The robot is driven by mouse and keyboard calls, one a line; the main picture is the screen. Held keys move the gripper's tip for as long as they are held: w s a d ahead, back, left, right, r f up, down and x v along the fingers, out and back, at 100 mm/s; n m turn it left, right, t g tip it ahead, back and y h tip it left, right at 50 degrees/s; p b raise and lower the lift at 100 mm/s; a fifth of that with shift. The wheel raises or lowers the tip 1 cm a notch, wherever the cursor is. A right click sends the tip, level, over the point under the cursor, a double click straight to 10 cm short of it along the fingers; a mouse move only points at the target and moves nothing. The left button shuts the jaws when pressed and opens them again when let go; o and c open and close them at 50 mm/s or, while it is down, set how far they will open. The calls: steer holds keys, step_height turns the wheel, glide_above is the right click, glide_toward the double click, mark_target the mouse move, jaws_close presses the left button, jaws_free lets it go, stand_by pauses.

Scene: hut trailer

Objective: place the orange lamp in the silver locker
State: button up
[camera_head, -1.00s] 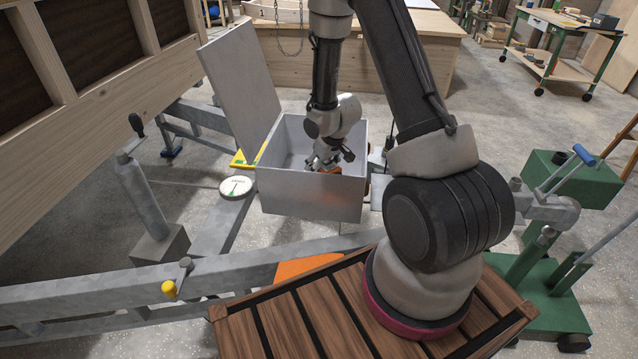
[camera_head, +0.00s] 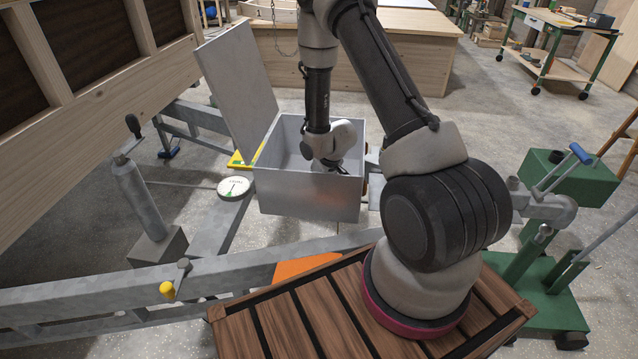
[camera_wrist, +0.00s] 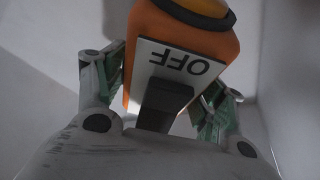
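In the wrist view, the orange lamp (camera_wrist: 205,45) lies between the two fingers of my gripper (camera_wrist: 163,95), with a white label reading OFF facing the camera. The fingers are close against both its sides and appear shut on it. Pale locker walls surround it. Whether the lamp touches the locker floor cannot be told. The head view hides the lamp.
A white round disc (camera_head: 234,187) lies left of the locker on a grey beam. A metal rail (camera_head: 110,290) with a yellow-tipped handle crosses in front. A green wheeled stand (camera_head: 540,300) is at the right. A wooden workbench (camera_head: 400,50) stands behind.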

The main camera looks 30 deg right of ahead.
stand_by(0.3)
steer(key=v, duration=1.2)
steer(key=shift+w+r, duration=0.1)
steer(key=shift+w, duration=0.1)
steer(key=s+d+r+m+h, duration=0.1)
steer(key=s+r, duration=0.2)
steer(key=r, duration=0.7)
steer(key=s+d+r+h, duration=0.1)
steer(key=s+r, duration=0.3)
steer(key=r, duration=0.6)
steer(key=s+a+r, duration=0.1)
steer(key=s+r, duration=0.5)
steer(key=s, duration=0.3)
steer(key=s+a+r+m+y, duration=0.1)
steer(key=s+r, duration=0.5)
steer(key=s, duration=0.4)
steer(key=shift+s+a, duration=0.25)
steer(key=shift+a, duration=0.05)
